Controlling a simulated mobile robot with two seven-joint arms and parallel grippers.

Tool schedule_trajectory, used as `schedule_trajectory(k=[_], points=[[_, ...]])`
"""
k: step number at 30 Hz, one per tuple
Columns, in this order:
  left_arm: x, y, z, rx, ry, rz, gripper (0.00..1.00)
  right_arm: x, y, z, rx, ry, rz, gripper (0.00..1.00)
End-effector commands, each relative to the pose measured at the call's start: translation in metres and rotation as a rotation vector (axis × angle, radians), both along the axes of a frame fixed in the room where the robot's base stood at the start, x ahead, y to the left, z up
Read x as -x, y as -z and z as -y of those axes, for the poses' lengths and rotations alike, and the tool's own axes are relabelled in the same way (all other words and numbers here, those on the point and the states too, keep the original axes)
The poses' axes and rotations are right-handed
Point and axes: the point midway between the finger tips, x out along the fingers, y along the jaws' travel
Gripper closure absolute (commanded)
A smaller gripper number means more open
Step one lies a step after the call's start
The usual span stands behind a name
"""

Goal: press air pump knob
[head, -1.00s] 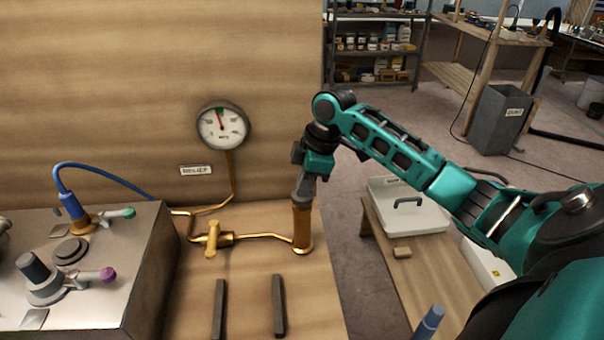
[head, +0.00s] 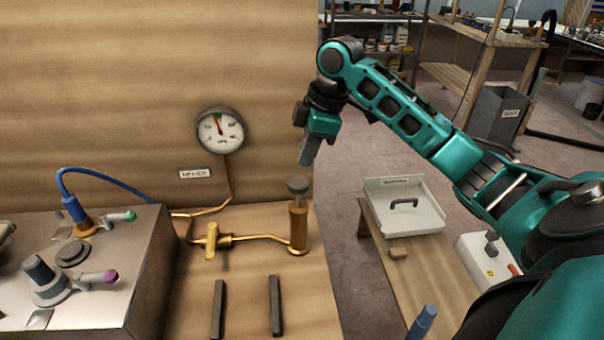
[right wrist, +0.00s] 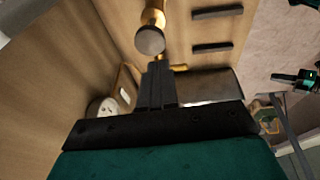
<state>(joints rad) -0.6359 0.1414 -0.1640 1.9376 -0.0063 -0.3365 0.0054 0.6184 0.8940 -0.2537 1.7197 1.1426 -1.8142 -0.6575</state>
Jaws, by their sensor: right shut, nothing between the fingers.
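The air pump is an upright brass cylinder (head: 299,228) on the wooden bench, with a grey round knob (head: 298,184) on top. The knob also shows in the right wrist view (right wrist: 150,40), just beyond the fingertips. My right gripper (head: 306,160) is shut and empty, pointing down above the knob with a visible gap. A brass pipe runs from the pump to a yellow-handled valve (head: 211,240) and up to a round gauge (head: 220,131). The gauge needle points near the green mark at the top. My left gripper is not in view.
A metal box (head: 75,265) with a blue hose, lever knobs and a round button stands at left. Two dark bars (head: 276,305) lie on the bench. A low table at right holds a white tray (head: 425,212). A wooden panel rises behind the pump.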

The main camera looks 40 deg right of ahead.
Motion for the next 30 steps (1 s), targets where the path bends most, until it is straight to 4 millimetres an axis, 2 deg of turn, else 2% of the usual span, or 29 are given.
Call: schedule_trajectory(k=[3,9,17,30], points=[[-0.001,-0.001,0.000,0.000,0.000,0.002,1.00,0.003,-0.019,0.004,0.002,0.001,0.002,1.00],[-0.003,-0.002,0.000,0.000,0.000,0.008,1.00,0.006,-0.032,0.006,0.001,0.000,0.002,1.00],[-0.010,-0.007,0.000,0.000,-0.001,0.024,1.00,0.007,-0.033,0.006,0.001,-0.001,0.001,1.00],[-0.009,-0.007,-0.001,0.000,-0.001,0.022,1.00,0.006,-0.033,0.006,0.000,0.000,0.002,1.00]])
